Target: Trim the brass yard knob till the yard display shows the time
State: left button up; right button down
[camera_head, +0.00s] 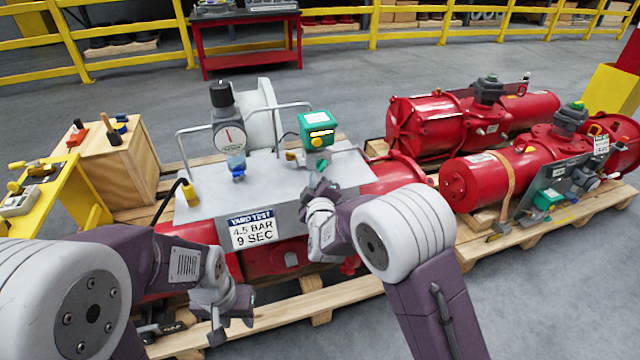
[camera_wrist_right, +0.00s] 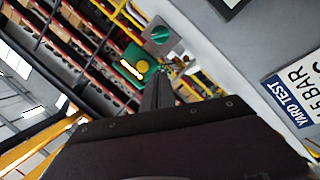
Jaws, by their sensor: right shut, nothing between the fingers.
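A green box (camera_head: 314,123) stands on the grey panel (camera_head: 262,176) of the near red actuator. Its dark display strip (camera_head: 321,133) has yellow digits too small to read. A round brass-yellow knob (camera_head: 316,142) sits below the strip; it also shows in the right wrist view (camera_wrist_right: 143,66). Below the box is a grey unit with a teal knob (camera_wrist_right: 160,33). My right gripper (camera_head: 322,186) is shut and empty, just below and in front of these, apparently apart from the brass knob. My left gripper (camera_head: 232,314) is open and empty, low before the pallet.
A sign (camera_head: 252,229) reads "YARD TEST 4.5 BAR 9 SEC". A brass fitting (camera_head: 291,156) is beside the box. More red actuators (camera_head: 495,175) lie on the right pallet.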

jog(key=b, duration=0.1)
send_near(321, 159)
jog(key=w+a, duration=0.2)
jog(key=w+a+r, duration=0.1)
jog(key=w+a, duration=0.1)
jog(key=shift+w+r, duration=0.1)
jog(key=shift+w, duration=0.05)
jog(key=shift+w+d+f+b, duration=0.2)
jog(key=shift+d+f+b, duration=0.2)
jog(key=shift+d+b, duration=0.1)
jog(key=shift+w+d+f+b, duration=0.25)
jog(key=shift+d+f+b, duration=0.15)
jog(key=shift+d, duration=0.1)
jog(key=shift+w+d+f, duration=0.15)
jog(key=shift+d+f, duration=0.1)
jog(key=shift+d, duration=0.3)
jog(key=shift+d+r+m+g, duration=0.2)
jog(key=shift+m+g, duration=0.1)
jog(key=shift+m, duration=0.5)
